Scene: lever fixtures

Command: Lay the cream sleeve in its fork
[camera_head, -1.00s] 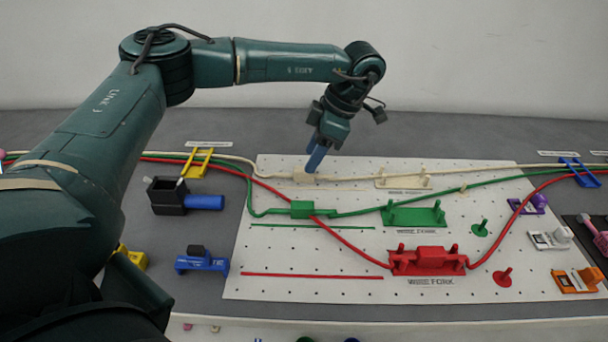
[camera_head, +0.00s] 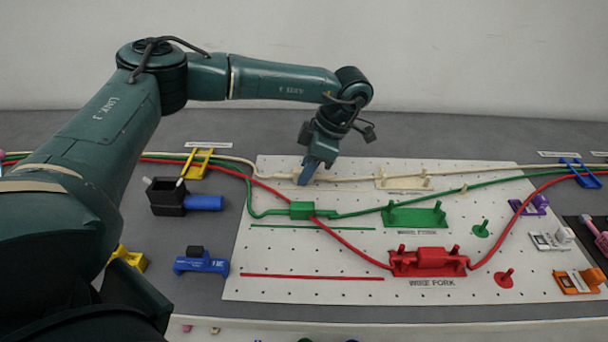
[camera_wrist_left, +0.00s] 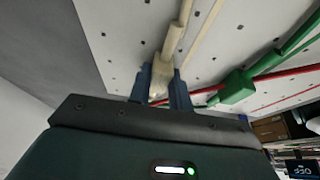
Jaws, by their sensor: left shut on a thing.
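The cream sleeve (camera_wrist_left: 161,70) sits on the cream cable between the blue fingers of my left gripper (camera_wrist_left: 165,90) in the left wrist view. In the head view, my left gripper (camera_head: 307,176) is down at the sleeve near the back left of the white board, and its fingers hide most of the sleeve. The gripper is shut on the sleeve. The cream fork (camera_head: 404,184) stands to the right on the board, with the cream cable (camera_head: 475,172) passing at it. My right gripper is not in view.
A green sleeve (camera_head: 302,210) lies in front, left of the green fork (camera_head: 414,217). A red sleeve sits in the red fork (camera_head: 428,268). Green and red cables cross the board (camera_head: 330,290). Yellow (camera_head: 200,165) and blue (camera_head: 578,173) holders stand at the sides.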

